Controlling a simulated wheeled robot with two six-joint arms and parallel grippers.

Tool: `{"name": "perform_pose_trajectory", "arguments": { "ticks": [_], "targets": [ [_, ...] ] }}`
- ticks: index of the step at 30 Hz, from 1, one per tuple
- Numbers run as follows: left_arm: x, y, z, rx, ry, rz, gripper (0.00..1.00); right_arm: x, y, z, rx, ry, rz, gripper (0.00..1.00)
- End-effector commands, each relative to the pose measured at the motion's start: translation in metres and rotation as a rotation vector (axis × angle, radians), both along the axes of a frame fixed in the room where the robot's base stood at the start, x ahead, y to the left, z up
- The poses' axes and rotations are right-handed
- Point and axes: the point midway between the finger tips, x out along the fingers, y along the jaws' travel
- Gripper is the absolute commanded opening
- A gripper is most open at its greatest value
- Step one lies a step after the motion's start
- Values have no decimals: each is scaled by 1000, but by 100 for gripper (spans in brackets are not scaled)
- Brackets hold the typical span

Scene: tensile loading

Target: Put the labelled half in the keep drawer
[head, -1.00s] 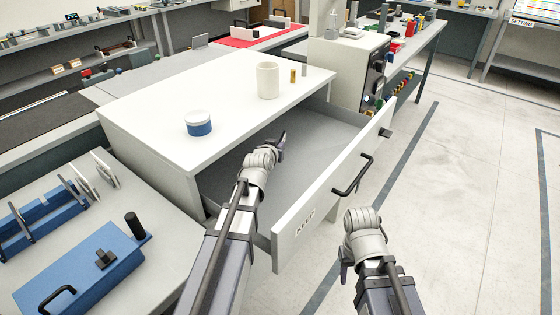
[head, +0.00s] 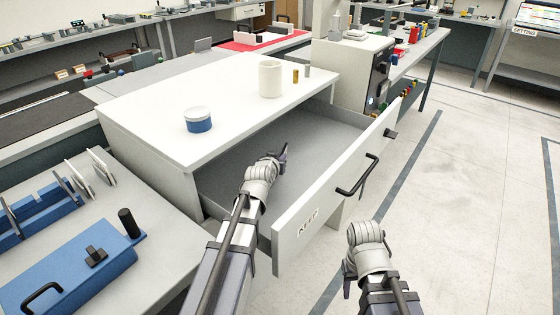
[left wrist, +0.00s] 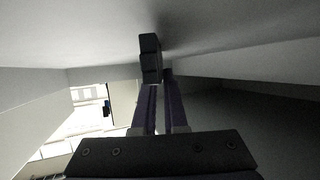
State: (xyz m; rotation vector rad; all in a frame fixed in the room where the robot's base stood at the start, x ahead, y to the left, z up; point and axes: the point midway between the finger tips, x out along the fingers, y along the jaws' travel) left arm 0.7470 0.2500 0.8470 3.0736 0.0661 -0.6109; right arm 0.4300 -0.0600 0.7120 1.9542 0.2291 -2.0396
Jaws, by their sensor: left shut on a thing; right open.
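The keep drawer (head: 288,242) is pulled open from the white cabinet, with a KEEP label on its front. My left gripper (head: 283,155) is over the drawer's interior, shut on a small piece. That piece is hard to make out in the head view; in the left wrist view a dark blocky shape (left wrist: 150,58) shows at the fingertips, and I cannot tell pad from piece. No label on it is visible. My right gripper (head: 347,272) is open and empty, outside the drawer in front of its face.
On the cabinet top (head: 235,125) stand a white cup (head: 270,79), a blue jar with a white lid (head: 198,120), a small brass piece (head: 295,76) and a small grey piece (head: 307,71). A blue fixture (head: 70,280) is on the left bench. The drawer floor (head: 310,130) looks clear.

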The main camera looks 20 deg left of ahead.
Motion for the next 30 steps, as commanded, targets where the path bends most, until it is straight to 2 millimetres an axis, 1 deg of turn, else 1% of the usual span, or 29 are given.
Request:
{"name": "perform_pose_trajectory", "arguments": {
  "ticks": [5, 6, 13, 24, 30],
  "targets": [
    [0, 0, -3, 0, -2, 1, 0, 0, 0, -3, 0, 0, 0, 50],
    [0, 0, -2, 0, 0, 0, 13, 0, 0, -2, 0, 0, 0, 50],
    [0, 0, -2, 0, 0, 0, 39, 0, 0, -2, 0, 0, 0, 50],
    [0, 0, 2, 0, 0, 0, 40, 0, 0, 2, 0, 0, 0, 50],
    [-16, -4, 10, 0, 0, 0, 40, 0, 0, 10, 0, 0, 0, 50]
  ]
}}
